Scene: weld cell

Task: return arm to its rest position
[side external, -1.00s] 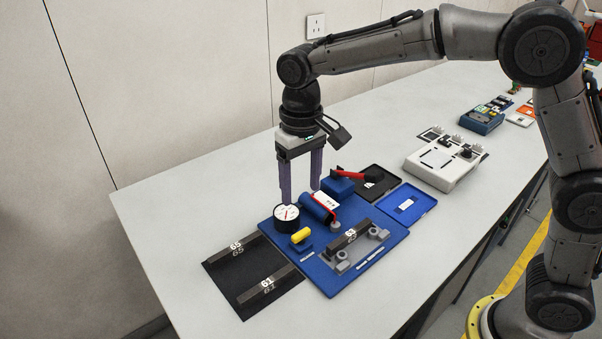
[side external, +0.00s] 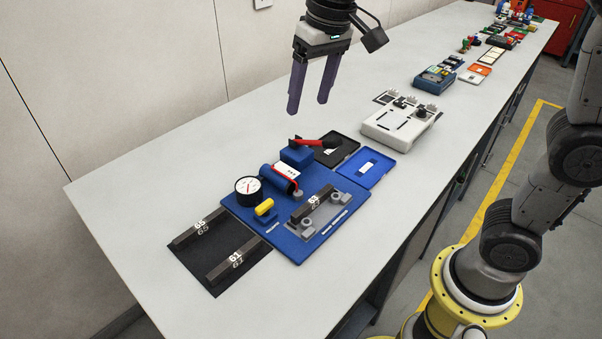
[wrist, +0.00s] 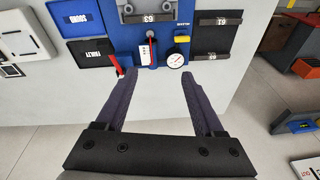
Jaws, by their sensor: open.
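My gripper (side external: 311,106) hangs in the air above the bench, with its two purple fingers apart and nothing between them. In the wrist view my gripper (wrist: 162,76) also shows open and empty. The blue fixture board (side external: 275,237) lies on the bench below and to the left of it in the side view. The board carries a dial gauge (side external: 248,190), a yellow piece (side external: 264,208), a red-handled clamp (side external: 315,141) and a dark bar marked 63 (side external: 312,204). The fingers touch none of these.
A black mat (side external: 207,258) with bars marked 65 (side external: 199,228) and 61 (side external: 234,260) lies left of the board. Black (side external: 338,149) and blue (side external: 366,169) trays and a white box (side external: 401,124) stand to the right. The bench's near left part is bare.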

